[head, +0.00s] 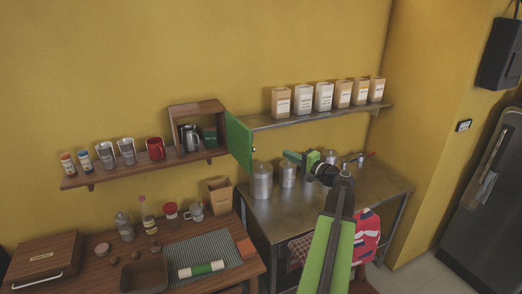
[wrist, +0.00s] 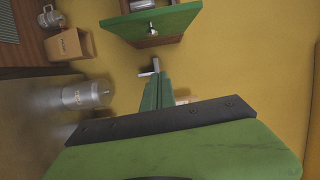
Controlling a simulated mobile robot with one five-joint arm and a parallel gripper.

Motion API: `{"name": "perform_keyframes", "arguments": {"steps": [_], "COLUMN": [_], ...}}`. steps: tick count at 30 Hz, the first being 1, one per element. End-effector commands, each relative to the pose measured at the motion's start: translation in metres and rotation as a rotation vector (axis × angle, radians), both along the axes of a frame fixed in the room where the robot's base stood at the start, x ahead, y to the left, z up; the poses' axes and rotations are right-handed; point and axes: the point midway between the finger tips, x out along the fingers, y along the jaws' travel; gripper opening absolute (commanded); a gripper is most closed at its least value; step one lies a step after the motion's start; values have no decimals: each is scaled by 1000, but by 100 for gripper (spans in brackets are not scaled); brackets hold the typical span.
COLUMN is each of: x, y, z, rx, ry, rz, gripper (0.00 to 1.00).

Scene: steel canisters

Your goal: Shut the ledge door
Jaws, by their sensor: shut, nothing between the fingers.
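The green ledge door (head: 238,142) stands open, swung outward from the right side of a small wooden box cabinet (head: 198,108) on the left wall shelf. A metal jug and a dark green box show inside the cabinet. In the wrist view the door (wrist: 165,22) is at the top, with its small pale knob (wrist: 152,31) facing my gripper. My gripper (head: 288,154) is to the right of the door, over the steel table, apart from it. In the wrist view its fingers (wrist: 153,72) are shut and empty, a short way from the knob.
Steel canisters (head: 262,181) stand on the steel table below my gripper. A metal shelf (head: 262,123) with several paper bags runs above it. A wooden table (head: 252,266) with jars and a striped mat is at the lower left.

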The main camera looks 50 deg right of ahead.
Motion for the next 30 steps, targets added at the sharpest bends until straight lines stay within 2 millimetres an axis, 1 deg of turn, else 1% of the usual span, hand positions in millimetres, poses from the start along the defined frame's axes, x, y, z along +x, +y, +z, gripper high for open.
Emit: {"name": "perform_keyframes", "arguments": {"steps": [2,5,8,18,21,24,27,30], "x": [2,12,31,104,106,109,111,112], "y": [0,-1,-1,-7,16,26,32,33], "z": [0,-1,-1,-3,-4,-5,-5,-5], "rx": [0,-1,-1,-2,-2,-2,-2,-2], "ry": [0,1,2,3,3,3,3,3], "rz": [2,3,5,5,4,3,3,2], "gripper": [0,0,0,0,0,0,0,0]}}
